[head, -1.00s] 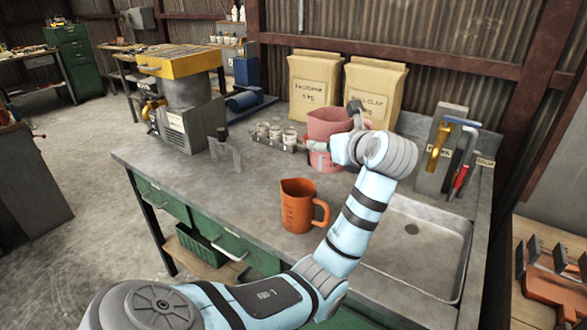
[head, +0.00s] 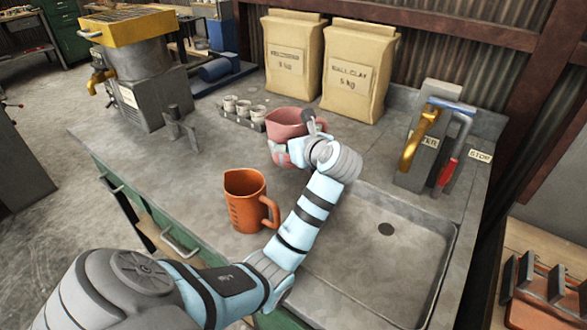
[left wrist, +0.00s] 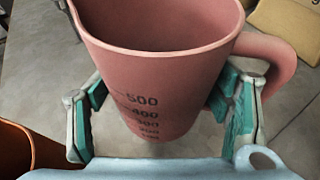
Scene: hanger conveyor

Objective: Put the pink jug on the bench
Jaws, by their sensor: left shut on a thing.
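The pink jug (head: 287,122) is over the back middle of the grey bench (head: 160,172), in front of the paper sacks. My left gripper (head: 282,153) is shut on it, seen partly behind my own arm. In the left wrist view the pink jug (left wrist: 160,75) stands between the green finger pads of my left gripper (left wrist: 165,100), with its handle to the right and its scale facing me. Its base is hidden, so I cannot tell whether it touches the bench. My right gripper is not in view.
An orange jug (head: 244,200) stands on the bench nearer me, beside my left arm. Small cups (head: 244,110) in a rack are left of the pink jug. Two sacks (head: 357,70) stand behind. The bench's left front is clear.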

